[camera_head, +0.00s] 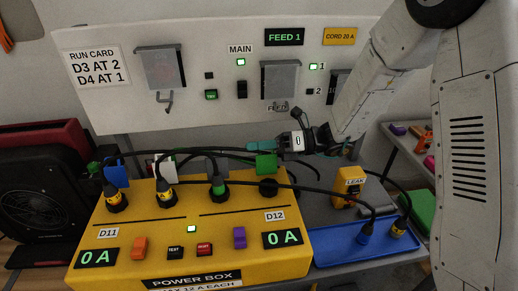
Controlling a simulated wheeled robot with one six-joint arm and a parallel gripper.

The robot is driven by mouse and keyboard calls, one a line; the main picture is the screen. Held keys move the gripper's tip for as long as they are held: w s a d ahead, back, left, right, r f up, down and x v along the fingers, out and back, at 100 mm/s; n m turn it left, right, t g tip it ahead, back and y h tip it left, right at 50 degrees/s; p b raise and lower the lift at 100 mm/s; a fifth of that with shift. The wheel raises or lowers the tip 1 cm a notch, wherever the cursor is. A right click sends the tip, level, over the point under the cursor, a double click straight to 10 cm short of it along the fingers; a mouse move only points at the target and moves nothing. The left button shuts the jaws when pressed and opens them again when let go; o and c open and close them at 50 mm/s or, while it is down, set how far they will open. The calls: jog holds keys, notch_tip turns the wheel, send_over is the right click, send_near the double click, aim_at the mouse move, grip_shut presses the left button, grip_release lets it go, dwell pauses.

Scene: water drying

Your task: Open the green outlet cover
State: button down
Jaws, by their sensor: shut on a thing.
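The green outlet cover (266,163) stands raised behind the rightmost round black outlet (268,187) on top of the yellow power box (190,273). My gripper (262,146) reaches in from the right, with its teal fingertips at the cover's top edge. It appears shut on the cover; the exact contact is small and hard to make out. The outlet in front of the cover shows as a dark disc, with a black cable passing across it.
Black plugs with cables stand in the other outlets, in front of blue (116,173), white and grey covers. A blue tray (335,254) with loose plugs and a yellow LEAK box (347,188) are at the right. The white panel (110,108) rises behind.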

jog(key=shift+w+f, duration=0.25)
jog(key=shift+w, duration=0.15)
dwell(0.3)
jog(key=c, duration=1.6)
grip_release()
jog(key=shift+o, duration=0.2)
jog(key=d, duration=0.7)
jog(key=shift+w+d, duration=0.35)
